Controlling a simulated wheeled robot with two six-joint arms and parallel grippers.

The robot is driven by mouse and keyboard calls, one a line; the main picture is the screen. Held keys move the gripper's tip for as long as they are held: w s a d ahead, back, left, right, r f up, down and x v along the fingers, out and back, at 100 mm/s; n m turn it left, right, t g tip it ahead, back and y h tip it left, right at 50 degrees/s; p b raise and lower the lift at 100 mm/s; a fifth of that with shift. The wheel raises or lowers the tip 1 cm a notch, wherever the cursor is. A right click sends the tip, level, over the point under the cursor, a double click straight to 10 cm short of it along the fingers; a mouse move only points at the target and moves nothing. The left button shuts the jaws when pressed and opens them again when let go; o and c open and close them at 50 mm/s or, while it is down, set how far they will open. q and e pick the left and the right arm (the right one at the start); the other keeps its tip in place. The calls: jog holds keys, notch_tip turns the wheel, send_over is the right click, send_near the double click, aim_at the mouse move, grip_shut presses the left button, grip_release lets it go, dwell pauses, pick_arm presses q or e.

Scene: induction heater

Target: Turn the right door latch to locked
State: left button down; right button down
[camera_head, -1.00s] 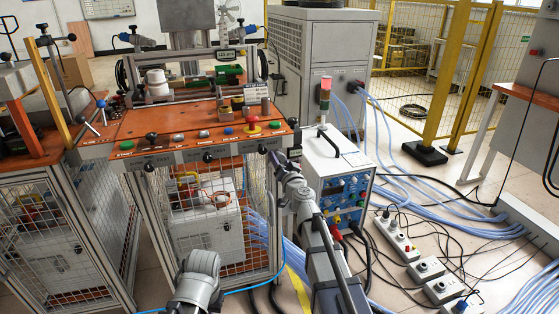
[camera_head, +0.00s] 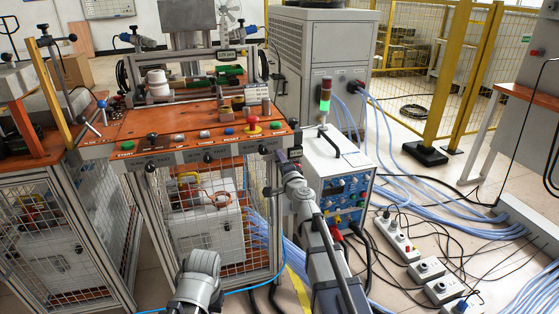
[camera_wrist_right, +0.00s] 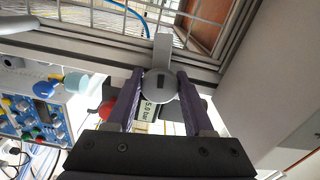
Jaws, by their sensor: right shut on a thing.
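The right door latch (camera_wrist_right: 159,84) shows in the right wrist view as a grey round disc with a flat tab pointing to the top of the picture. It sits against an aluminium frame bar (camera_wrist_right: 100,55). My right gripper (camera_wrist_right: 157,82) has its two purple fingers on either side of the disc, shut on it. In the head view my right gripper (camera_head: 279,158) is at the right front corner of the caged orange-topped workbench (camera_head: 185,126); the latch is too small or hidden to make out there. My left gripper is not in view; only part of my left arm shows.
A stack light (camera_head: 325,97), lit green, stands on the blue-panelled power unit (camera_head: 345,187) right of the workbench. A red emergency button (camera_head: 253,121) is on the bench top. Power strips (camera_head: 398,238) and cables cover the floor at right.

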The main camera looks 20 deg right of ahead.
jog(key=shift+m, duration=0.9)
jog(key=c, duration=0.6)
grip_release()
jog(key=shift+s, duration=0.15)
jog(key=s, duration=0.7)
jog(key=shift+s, duration=0.3)
jog(key=shift+d, duration=0.1)
